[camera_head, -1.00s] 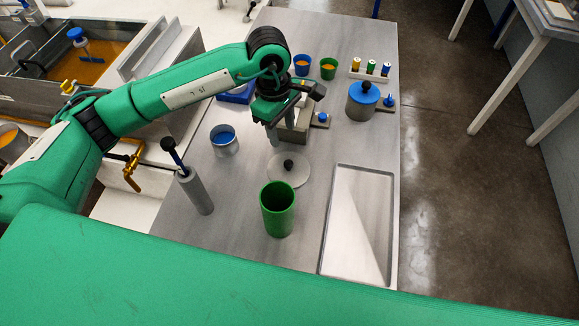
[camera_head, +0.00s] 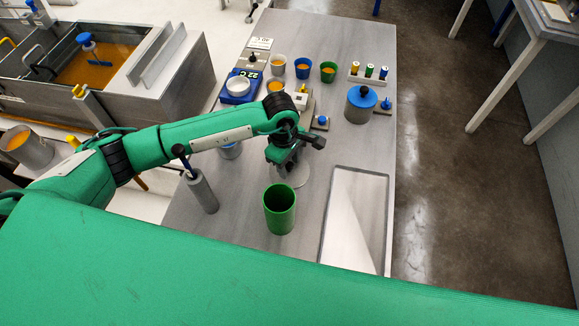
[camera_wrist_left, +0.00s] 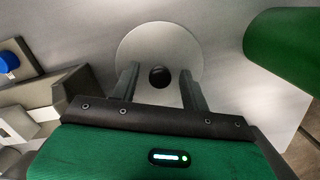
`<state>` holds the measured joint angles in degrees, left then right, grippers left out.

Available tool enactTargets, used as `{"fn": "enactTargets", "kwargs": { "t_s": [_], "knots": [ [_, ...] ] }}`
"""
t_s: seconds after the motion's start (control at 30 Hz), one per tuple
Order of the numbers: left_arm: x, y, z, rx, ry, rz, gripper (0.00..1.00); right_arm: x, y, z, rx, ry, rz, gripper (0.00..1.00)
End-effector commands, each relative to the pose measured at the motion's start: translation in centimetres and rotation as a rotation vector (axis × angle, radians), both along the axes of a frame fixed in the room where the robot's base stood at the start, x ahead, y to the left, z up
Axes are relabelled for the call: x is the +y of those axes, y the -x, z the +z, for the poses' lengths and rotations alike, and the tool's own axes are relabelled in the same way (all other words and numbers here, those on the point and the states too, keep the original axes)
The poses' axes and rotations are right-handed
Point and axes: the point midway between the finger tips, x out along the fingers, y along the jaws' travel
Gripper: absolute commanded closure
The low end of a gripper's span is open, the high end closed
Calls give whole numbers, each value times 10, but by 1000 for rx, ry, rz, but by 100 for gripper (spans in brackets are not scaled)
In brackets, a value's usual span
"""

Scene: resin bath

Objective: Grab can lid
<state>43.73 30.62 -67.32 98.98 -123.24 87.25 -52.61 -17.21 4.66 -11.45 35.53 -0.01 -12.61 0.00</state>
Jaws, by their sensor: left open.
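The can lid (camera_wrist_left: 160,42) is a flat grey disc with a round black knob (camera_wrist_left: 160,77). It lies on the metal table, and in the head view its edge (camera_head: 302,178) shows beneath my left gripper. My left gripper (camera_head: 282,170) is open above the lid. In the left wrist view its two fingers (camera_wrist_left: 159,82) stand either side of the knob, apart from each other; I cannot tell how high they are above the lid. In the head view the knob is hidden behind the gripper. My right gripper is not in view.
An open green can (camera_head: 279,212) stands just in front of the lid. A grey cylinder holder (camera_head: 203,193) is on the left and a shallow metal tray (camera_head: 357,220) on the right. Several cups, a scale (camera_head: 238,88) and a blue-lidded pot (camera_head: 360,103) stand farther back.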

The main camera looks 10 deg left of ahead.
Motion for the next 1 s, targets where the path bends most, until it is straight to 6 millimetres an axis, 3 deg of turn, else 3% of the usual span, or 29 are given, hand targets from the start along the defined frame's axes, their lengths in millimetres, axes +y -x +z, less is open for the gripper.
{"fn": "enactTargets", "kwargs": {
  "t_s": [0.17, 0.4, 0.77, 1.0],
  "knots": [
    [0, 0, -1, -1, 0, 0, 54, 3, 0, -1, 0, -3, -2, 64],
    [0, 0, 0, -1, 0, 0, 99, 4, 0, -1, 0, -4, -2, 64],
    [0, -1, 3, -2, 1, 0, 100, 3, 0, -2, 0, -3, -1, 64],
    [0, -1, 26, -6, 2, -1, 100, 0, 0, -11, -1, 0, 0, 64]
  ]
}}
